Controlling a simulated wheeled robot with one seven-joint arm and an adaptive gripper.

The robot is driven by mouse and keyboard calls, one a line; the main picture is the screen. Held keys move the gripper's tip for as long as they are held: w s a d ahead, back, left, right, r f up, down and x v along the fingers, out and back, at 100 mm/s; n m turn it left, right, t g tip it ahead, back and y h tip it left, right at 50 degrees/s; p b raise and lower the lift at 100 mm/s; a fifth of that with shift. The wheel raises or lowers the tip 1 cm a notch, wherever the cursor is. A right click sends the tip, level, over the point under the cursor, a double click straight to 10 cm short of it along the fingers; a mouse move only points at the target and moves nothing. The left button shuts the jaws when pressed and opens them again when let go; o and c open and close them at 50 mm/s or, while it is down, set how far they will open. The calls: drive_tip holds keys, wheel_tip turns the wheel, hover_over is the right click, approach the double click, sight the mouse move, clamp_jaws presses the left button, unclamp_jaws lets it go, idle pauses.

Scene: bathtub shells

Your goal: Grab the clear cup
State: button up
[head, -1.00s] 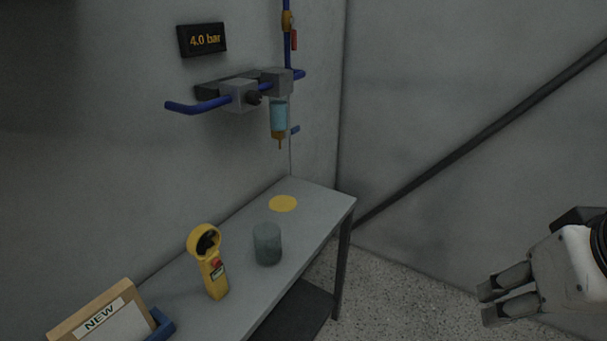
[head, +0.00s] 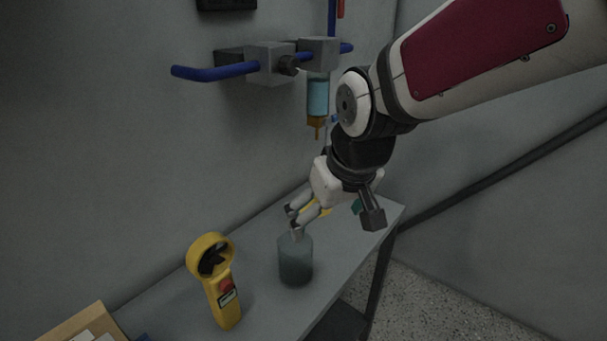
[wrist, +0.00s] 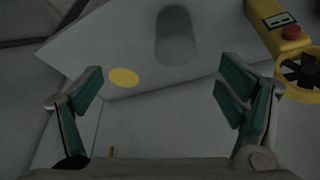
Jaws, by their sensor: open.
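The clear cup (head: 295,262) is a greyish see-through cylinder standing upright on the grey bench. In the wrist view the cup (wrist: 176,38) shows beyond the fingertips, near the top and a little right of centre. My gripper (head: 294,219) is above and just behind the cup in the head view, its fingers pointing down and left. In the wrist view my gripper (wrist: 160,88) is open, with wide-spread green-padded fingers and nothing between them. In the head view the fingertips overlap the cup's rim area; I cannot tell if they touch it.
A yellow handheld device (head: 219,285) with a round fan head and red button stands left of the cup. A yellow disc (wrist: 124,77) marks the bench (head: 255,262). A wall-mounted air regulator with a blue bowl (head: 318,97) hangs close to my arm. A cardboard item (head: 85,325) is front left.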

drive_tip(key=w+a+f+b, duration=0.1)
drive_tip(key=w+a+f, duration=0.2)
drive_tip(key=a+f, duration=0.1)
drive_tip(key=b, duration=0.1)
approach(292, 251)
drive_tip(key=s+f, duration=0.1)
drive_tip(key=f, duration=0.1)
drive_tip(key=shift+n, duration=0.4)
drive_tip(key=shift+a+b+x, duration=0.2)
drive_tip(key=shift+b+x, duration=0.5)
drive_tip(key=shift+x, duration=1.9)
drive_tip(key=shift+w+r, duration=0.1)
drive_tip(key=shift+w, duration=0.05)
drive_tip(key=shift+c, duration=0.3)
drive_tip(key=c, duration=1.2)
